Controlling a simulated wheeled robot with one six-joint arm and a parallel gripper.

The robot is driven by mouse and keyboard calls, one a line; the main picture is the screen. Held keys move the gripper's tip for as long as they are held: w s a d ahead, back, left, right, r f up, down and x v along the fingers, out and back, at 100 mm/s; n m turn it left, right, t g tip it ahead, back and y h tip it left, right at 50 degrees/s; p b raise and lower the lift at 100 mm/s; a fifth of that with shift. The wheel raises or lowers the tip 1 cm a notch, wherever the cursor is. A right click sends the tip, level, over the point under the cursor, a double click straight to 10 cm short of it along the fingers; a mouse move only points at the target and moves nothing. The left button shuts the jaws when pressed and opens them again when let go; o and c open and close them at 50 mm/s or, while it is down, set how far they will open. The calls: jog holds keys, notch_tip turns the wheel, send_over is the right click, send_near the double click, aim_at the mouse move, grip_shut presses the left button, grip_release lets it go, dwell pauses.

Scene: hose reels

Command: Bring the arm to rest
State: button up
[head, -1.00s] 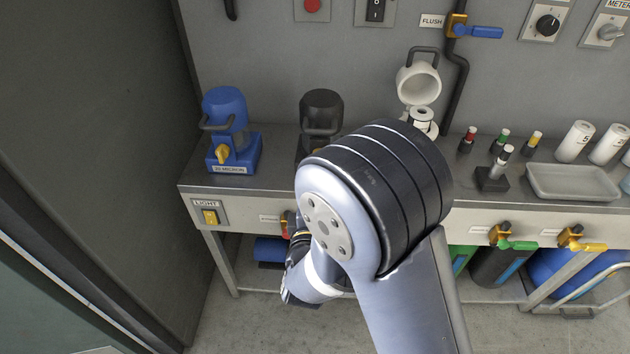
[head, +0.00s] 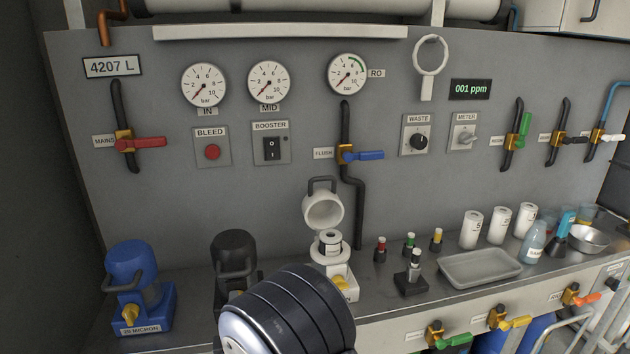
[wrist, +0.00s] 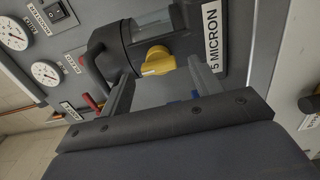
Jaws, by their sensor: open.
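My arm (head: 287,312) shows at the bottom of the head view, in front of the bench, with its rounded dark joint uppermost. My gripper is outside the head view. In the wrist view my gripper (wrist: 160,68) is open, its two fingers spread with nothing held between them. The black filter housing (wrist: 184,20), with a yellow knob (wrist: 157,61) and a 5 MICRON label, lies beyond the fingers. I cannot tell how far the fingertips are from it. The same black housing (head: 235,262) stands behind my arm in the head view, its lower part hidden.
A blue filter housing (head: 133,268) stands at the left of the bench. A white housing (head: 330,240) with its lid up stands right of the black one. Small bottles, a grey tray (head: 480,268) and white cartridges (head: 502,224) follow rightward. Gauges and valves line the wall.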

jog(key=x, duration=0.2)
jog(key=shift+w, duration=0.3)
jog(key=shift+s, duration=0.15)
